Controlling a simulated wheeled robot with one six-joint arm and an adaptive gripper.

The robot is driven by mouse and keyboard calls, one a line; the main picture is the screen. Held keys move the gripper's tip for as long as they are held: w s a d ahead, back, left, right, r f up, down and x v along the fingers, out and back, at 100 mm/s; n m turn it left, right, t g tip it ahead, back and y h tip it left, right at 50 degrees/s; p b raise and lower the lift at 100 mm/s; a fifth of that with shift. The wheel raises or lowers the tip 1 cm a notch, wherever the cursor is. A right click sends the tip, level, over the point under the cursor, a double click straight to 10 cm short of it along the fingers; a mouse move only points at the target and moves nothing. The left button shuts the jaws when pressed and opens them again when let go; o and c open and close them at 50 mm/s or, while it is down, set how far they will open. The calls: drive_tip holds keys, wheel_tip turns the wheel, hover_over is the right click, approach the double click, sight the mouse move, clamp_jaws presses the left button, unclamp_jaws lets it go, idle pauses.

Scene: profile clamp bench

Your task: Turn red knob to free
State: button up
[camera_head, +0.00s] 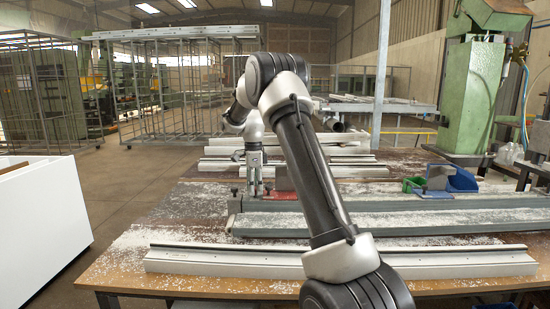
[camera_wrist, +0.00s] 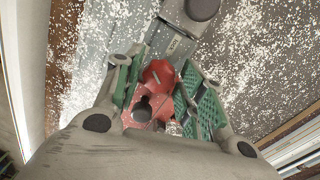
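The red knob (camera_wrist: 158,75) shows in the wrist view between the two green-padded fingers of my gripper (camera_wrist: 163,70). The fingers are spread, with a gap on the knob's left side; on the right the finger is close and I cannot tell whether it touches. A black round knob (camera_wrist: 142,111) lies nearer the palm over a red part. In the head view my gripper (camera_head: 254,188) points down at the clamp area on the bench, beside a red base plate (camera_head: 286,195). The red knob cannot be made out there.
A grey metal bar with a dark round cap (camera_wrist: 202,8) lies beyond the fingertips. White profiles (camera_head: 220,261) lie along the bench front, and more lie behind. Blue bins (camera_head: 462,180) and a green machine column (camera_head: 470,100) stand at right. White shavings cover the bench.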

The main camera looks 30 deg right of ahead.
wheel_tip(320, 180, up, 9)
drive_tip(key=shift+f, duration=0.1)
drive_tip(key=s+a+r+n+t, duration=0.1)
drive_tip(key=s+a+r+n, duration=0.1)
drive_tip(key=s, duration=0.6)
drive_tip(key=s+a+r+n+t, duration=0.1)
drive_tip(key=s+a+r+n, duration=0.2)
drive_tip(key=s+n, duration=0.4)
drive_tip(key=s+a+r+n+t, duration=0.1)
drive_tip(key=s+a+r+n, duration=0.2)
drive_tip(key=s, duration=0.8)
wheel_tip(320, 180, up, 2)
drive_tip(key=shift+r+n, duration=0.1)
drive_tip(key=shift+n, duration=1.1)
drive_tip(key=shift+s, duration=0.1)
